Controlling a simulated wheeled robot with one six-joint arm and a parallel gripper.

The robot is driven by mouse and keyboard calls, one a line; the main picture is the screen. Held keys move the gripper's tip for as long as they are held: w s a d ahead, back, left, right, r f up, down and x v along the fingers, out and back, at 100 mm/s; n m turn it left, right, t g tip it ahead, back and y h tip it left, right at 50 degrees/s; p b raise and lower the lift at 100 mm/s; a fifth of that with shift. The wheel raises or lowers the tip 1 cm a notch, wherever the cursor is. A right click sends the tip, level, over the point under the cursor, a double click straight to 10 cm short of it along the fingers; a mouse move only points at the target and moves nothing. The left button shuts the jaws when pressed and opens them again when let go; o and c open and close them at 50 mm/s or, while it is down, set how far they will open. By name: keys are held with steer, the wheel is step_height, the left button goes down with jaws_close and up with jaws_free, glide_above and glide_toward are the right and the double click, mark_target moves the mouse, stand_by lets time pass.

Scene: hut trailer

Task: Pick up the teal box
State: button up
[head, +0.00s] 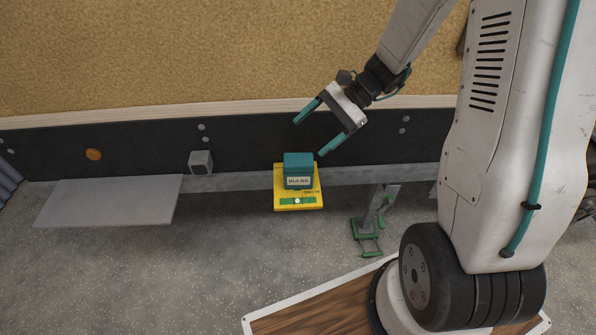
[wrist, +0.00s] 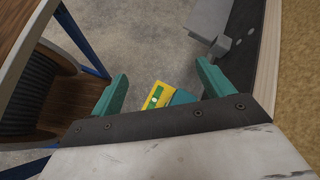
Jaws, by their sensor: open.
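The teal box (head: 298,165), with a white label on its front, sits on a small yellow platform (head: 299,207) beside the dark wall panel. In the wrist view the teal box (wrist: 182,97) shows partly between my fingers, its near part hidden behind the gripper body. The yellow platform (wrist: 158,97) shows beside it. My gripper (head: 321,129) is open and empty, above and a little right of the box in the head view. Its two teal fingers also show spread apart in the wrist view (wrist: 160,80). They are apart from the box.
A grey flat shelf (head: 110,200) juts out at the left. A grey metal bracket with green parts (head: 368,230) stands right of the platform. A cable reel (wrist: 35,92) stands at the left of the wrist view. The speckled floor before the platform is clear.

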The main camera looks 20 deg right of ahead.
mark_target(298, 162)
steer(key=w+d+f+m+t, duration=0.1)
steer(key=w+d+f+m, duration=0.1)
steer(key=f, duration=0.3)
steer(key=w+d+f+m+t+y, duration=0.1)
steer(key=w+f+m+t, duration=0.1)
steer(key=f+m, duration=0.2)
steer(key=w+d+f+m+t, duration=0.1)
steer(key=d+f+m+t, duration=0.1)
steer(key=f, duration=0.4)
steer(key=shift+w+d+f+m+y, duration=0.3)
steer(key=shift+w+d+m, duration=0.05)
steer(key=shift+w+m, duration=0.05)
steer(key=x, duration=0.8)
steer(key=shift+r, duration=0.1)
steer(key=c, duration=1.1)
